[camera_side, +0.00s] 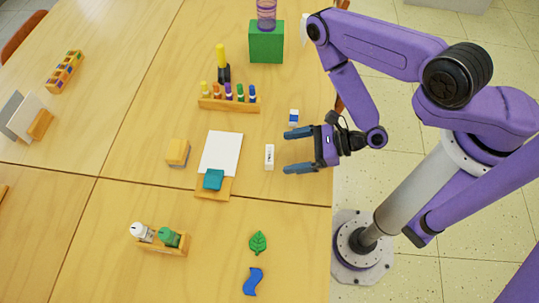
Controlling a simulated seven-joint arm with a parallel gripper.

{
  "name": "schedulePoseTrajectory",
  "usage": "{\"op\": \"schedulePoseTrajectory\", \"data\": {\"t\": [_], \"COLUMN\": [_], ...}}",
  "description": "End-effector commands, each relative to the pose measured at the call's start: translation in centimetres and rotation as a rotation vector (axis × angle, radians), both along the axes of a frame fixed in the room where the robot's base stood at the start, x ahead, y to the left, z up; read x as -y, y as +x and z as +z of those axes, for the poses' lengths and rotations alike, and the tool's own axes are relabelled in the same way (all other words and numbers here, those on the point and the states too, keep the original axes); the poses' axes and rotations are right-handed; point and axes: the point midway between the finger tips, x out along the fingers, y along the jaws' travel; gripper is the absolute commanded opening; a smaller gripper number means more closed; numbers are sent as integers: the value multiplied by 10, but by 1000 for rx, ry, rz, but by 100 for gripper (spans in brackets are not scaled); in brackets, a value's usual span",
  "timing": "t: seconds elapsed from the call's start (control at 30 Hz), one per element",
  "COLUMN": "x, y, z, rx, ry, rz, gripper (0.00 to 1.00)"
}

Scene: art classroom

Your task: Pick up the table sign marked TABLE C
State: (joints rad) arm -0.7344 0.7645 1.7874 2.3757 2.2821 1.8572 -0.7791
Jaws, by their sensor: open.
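A small white block (269,157) stands on the wooden table right of the clipboard, with a faint dark mark too small to read. It may be the table sign, but I cannot make out TABLE C on it. My gripper (288,151) points left toward it, with its two dark blue fingers apart and nothing between them. The white block is just beyond the fingertips, apart from them.
A clipboard with white paper (220,153) and a teal clip lies left of the block. A blue-and-white eraser (294,117) lies close to my upper finger. A marker rack (229,104) stands behind. A green leaf shape (258,243) and blue wavy piece (253,281) lie in front.

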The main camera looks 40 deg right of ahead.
Motion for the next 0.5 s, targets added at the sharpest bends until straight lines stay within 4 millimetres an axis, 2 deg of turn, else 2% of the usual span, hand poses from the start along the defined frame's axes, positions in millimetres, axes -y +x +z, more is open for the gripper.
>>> {"op": "schedulePoseTrajectory", "data": {"t": [0.27, 0.5], "x": [-12, -36], "y": [9, 29], "z": [-4, -17], "rx": [5, 6], "ry": [4, 4], "rz": [5, 8], "gripper": [94, 94]}}
